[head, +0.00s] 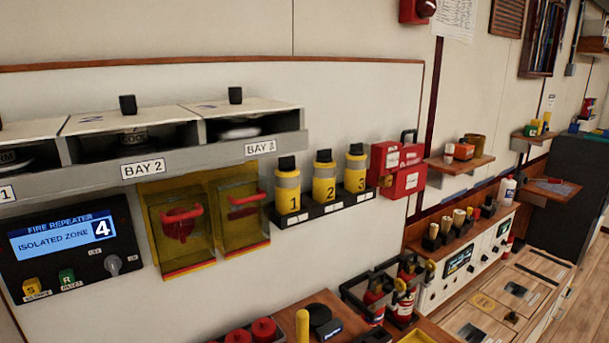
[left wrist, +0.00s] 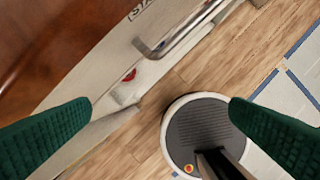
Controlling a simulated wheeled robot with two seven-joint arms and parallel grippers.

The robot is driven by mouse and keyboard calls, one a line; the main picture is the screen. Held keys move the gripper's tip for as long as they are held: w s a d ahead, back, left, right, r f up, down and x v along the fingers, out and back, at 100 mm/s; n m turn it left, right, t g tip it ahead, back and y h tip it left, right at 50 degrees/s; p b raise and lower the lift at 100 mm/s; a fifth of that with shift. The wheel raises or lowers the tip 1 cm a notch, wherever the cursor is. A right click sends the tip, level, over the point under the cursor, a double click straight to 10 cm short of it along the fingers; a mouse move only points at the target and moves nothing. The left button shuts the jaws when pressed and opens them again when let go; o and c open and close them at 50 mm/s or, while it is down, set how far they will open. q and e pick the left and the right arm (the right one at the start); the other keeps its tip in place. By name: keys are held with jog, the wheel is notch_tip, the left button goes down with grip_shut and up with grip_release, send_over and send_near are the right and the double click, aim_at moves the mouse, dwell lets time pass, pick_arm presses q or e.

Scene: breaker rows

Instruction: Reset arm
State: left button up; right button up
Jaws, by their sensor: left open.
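Neither of my arms shows in the head view. In the left wrist view, my left gripper (left wrist: 160,105) is open, with its two green finger pads wide apart and nothing between them. It hangs over the wooden floor (left wrist: 152,88), beside a pale panel edge with a bent metal handle (left wrist: 183,32). My right gripper is in neither view.
The wall ahead carries a fire repeater panel (head: 65,245) reading isolated zone 4, a bay shelf (head: 215,158), yellow-framed clear covers (head: 178,262) and numbered yellow canisters (head: 324,182). Red extinguishers (head: 375,292) stand low at centre right. Open floor (head: 577,300) lies far right.

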pick_arm(q)
notch_tip(320, 180, down, 14)
jog(key=s+b, duration=0.1)
jog(key=s, duration=0.1)
jog(key=s+a+f+g+b, duration=0.2)
jog(key=s+a+f+b, duration=0.1)
jog(key=s+f, duration=1.4)
notch_tip(320, 180, down, 4)
jog(key=shift+s+f, duration=0.1)
jog(key=shift+s, duration=0.15)
